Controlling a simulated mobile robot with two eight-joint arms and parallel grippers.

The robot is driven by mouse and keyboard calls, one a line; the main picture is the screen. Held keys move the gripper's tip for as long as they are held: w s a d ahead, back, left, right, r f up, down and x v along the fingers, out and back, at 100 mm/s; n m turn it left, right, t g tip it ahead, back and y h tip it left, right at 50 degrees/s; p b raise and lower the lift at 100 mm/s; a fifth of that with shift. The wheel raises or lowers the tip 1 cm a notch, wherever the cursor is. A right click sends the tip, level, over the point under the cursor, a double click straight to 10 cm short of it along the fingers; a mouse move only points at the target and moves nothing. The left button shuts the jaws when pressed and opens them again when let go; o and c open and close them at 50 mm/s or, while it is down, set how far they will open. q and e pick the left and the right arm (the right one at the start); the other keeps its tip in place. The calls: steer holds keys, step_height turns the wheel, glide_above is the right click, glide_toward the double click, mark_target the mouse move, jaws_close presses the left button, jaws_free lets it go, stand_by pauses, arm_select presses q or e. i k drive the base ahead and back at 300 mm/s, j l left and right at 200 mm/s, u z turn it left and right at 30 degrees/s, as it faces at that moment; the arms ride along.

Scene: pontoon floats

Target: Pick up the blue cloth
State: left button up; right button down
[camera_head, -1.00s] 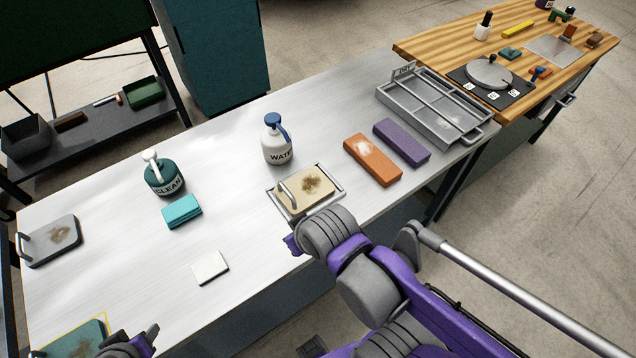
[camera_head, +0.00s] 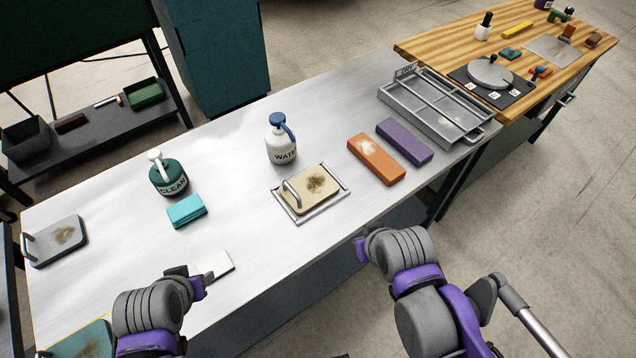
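The blue cloth (camera_head: 187,211), a folded turquoise stack, lies on the grey metal table (camera_head: 110,245), left of the middle. My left gripper (camera_head: 188,280) is over the table's front part, below the cloth in the picture and apart from it. It is beside a small white pad (camera_head: 216,264) and hides part of the pad's left side. My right gripper (camera_head: 362,248) is by the table's front edge, right of the cloth and well apart from it. The fingers of both grippers are too small and turned away to show their opening.
A green CLEAN bottle (camera_head: 167,175) stands just behind the cloth. A white WATER bottle (camera_head: 281,143) and a tan handled block on a tray (camera_head: 338,203) are to its right. A grey handled block (camera_head: 56,243) is at left. Bare metal surrounds the cloth.

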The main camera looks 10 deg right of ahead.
mark_target(183, 212)
steer(key=i+l+u, duration=0.7)
steer(key=l+u, duration=0.15)
steer(key=l, duration=0.25)
